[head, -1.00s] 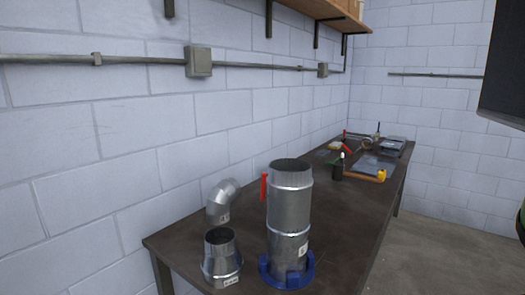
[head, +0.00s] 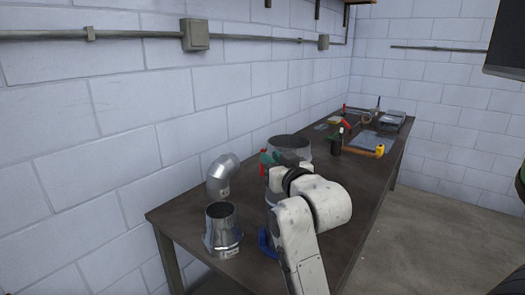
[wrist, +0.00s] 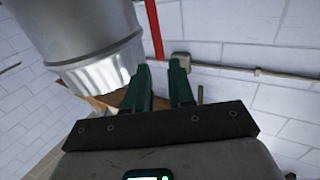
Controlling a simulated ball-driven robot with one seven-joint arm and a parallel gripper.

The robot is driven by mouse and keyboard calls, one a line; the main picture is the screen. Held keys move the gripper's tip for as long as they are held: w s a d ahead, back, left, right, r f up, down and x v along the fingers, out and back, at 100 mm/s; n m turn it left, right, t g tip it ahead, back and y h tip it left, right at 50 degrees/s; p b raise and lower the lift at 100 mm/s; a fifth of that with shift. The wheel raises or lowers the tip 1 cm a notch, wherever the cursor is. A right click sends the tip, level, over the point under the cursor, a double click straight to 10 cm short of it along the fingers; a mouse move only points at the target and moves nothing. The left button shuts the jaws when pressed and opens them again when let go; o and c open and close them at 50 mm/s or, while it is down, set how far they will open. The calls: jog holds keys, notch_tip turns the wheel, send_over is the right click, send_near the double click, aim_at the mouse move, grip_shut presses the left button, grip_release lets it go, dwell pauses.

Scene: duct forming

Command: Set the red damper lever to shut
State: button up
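The damper duct (head: 305,149) is an upright grey metal cylinder on the bench, largely hidden behind my arm in the head view. Its red lever (head: 263,170) stands upright at the duct's left side. In the wrist view, the lever (wrist: 153,28) is a red bar beside the duct (wrist: 85,35). My gripper (head: 270,158) is at the lever, its green fingers partly covering it. In the wrist view, my gripper (wrist: 158,66) is open, with a gap between the fingers and the lever's end in line with that gap. I cannot tell whether they touch.
A blue ring base (head: 265,243) holds the duct's foot. A metal elbow (head: 222,178) and a tapered reducer (head: 222,230) stand to the left on the dark bench (head: 180,213). Tools and a tray (head: 368,143) lie at the far end. A wall runs along the left.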

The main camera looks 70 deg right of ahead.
aim_at(262, 150)
jog(key=x, duration=0.6)
jog(key=shift+w+d+p, duration=0.15)
jog(key=shift+w+p, duration=0.05)
jog(key=shift+p, duration=0.2)
jog(key=shift+c, duration=0.4)
grip_shut()
jog(key=shift+f, duration=0.1)
